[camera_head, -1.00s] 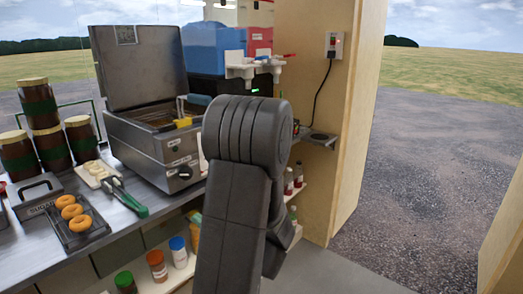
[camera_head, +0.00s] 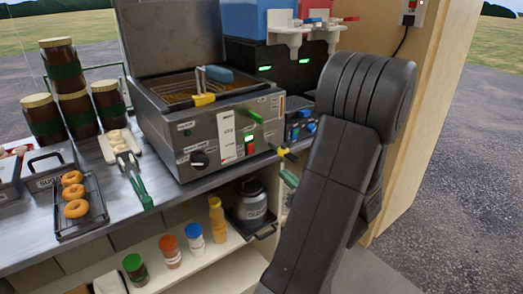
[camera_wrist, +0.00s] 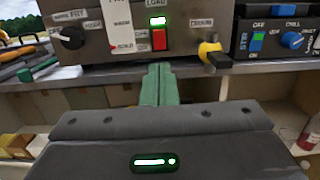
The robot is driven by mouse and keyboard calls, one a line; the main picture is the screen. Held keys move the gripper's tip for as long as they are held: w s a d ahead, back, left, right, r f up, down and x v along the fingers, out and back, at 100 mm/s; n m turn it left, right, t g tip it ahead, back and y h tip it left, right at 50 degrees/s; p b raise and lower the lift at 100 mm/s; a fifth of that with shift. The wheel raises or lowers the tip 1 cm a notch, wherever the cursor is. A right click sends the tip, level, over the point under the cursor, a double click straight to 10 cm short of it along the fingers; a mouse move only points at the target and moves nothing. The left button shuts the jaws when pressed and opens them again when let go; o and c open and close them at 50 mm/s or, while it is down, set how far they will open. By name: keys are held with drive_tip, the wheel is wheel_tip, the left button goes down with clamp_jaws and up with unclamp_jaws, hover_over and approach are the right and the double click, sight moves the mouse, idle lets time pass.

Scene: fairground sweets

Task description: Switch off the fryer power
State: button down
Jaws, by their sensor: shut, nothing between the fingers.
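The fryer (camera_head: 207,135) stands on the counter with its lid raised. On its front panel is a red rocker switch (camera_head: 249,151), with a lit green lamp (camera_head: 249,138) above it. In the wrist view the red switch (camera_wrist: 159,40) and lit lamp (camera_wrist: 157,21) are close ahead. My gripper (camera_wrist: 160,72) has its green fingers shut and empty, with their tips just below the switch in that picture. I cannot tell if they touch the panel. In the head view only a green fingertip (camera_head: 287,177) shows beside my arm, which hides the rest.
A yellow-handled drain tap (camera_wrist: 209,50) juts out right of the switch. A control box (camera_wrist: 277,38) with a blue knob stands further right. A dial (camera_wrist: 71,37) is on the left. A wall socket (camera_head: 411,12) is at upper right. Shelves with bottles lie below the counter.

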sight(252, 145)
drive_tip(key=x, duration=1.4)
drive_tip(key=shift+w+r, duration=0.1)
drive_tip(key=shift+r, duration=0.1)
idle(0.3)
